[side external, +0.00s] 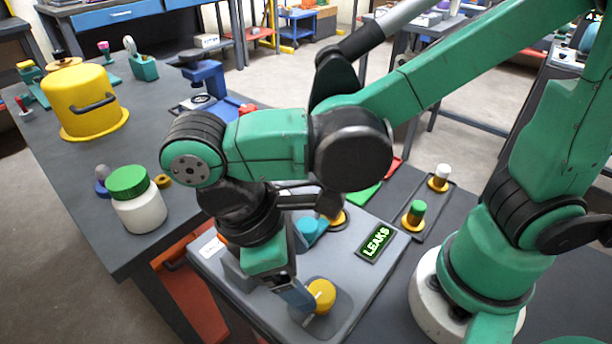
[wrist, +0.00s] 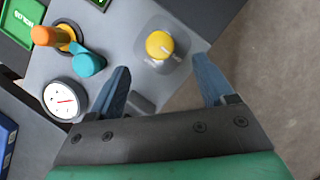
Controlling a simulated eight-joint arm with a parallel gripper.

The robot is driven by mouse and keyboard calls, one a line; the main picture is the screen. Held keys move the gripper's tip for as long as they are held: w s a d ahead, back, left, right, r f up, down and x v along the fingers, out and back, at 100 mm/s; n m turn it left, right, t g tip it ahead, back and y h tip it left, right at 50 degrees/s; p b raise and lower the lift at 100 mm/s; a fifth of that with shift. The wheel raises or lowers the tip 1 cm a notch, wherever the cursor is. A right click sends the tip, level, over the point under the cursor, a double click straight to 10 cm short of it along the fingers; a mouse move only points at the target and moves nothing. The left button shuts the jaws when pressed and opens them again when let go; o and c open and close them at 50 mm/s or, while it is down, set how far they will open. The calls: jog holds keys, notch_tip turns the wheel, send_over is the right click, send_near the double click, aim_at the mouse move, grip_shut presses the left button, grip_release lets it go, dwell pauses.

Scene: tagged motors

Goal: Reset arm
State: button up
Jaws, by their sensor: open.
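My gripper (side external: 292,296) hangs low over the grey panel box (side external: 352,283), its blue fingers beside a round yellow knob (side external: 321,294). In the wrist view, my gripper (wrist: 162,70) is open and empty, with its fingers spread wide. The yellow knob (wrist: 160,45) shows in the gap between them, slightly beyond the tips, on a grey square base. I cannot tell how high the tips are above the panel. My arm hides part of the box in the side view.
A teal knob (wrist: 88,63), an orange handle (wrist: 45,36) and a round gauge (wrist: 65,99) are left of my fingers. A LEAKS sign (side external: 376,242) is at the box's edge. A white jar (side external: 138,205) and yellow pot (side external: 88,101) stand on the left bench.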

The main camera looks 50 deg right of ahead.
jog(key=shift+r, duration=0.15)
jog(key=w+d+m+t+y, duration=0.1)
jog(key=w+d, duration=0.1)
jog(key=w+d+m+t+y, duration=0.1)
jog(key=w+d+m+t, duration=0.1)
jog(key=d, duration=0.1)
jog(key=w+d+r+m+t+y, duration=0.1)
jog(key=w+d+m+t, duration=0.1)
jog(key=d, duration=0.1)
jog(key=shift+w+r+y, duration=0.1)
jog(key=shift+w+y, duration=0.15)
jog(key=shift+y, duration=0.15)
jog(key=w+d+r+m+t, duration=0.1)
jog(key=w+d+m+t, duration=0.1)
jog(key=d+m+t, duration=0.2)
jog(key=d+t, duration=0.1)
jog(key=d, duration=0.2)
jog(key=shift+w+d+r+h, duration=0.3)
jog(key=shift+w+r, duration=0.1)
jog(key=shift+a, duration=0.1)
jog(key=shift+c, duration=0.2)
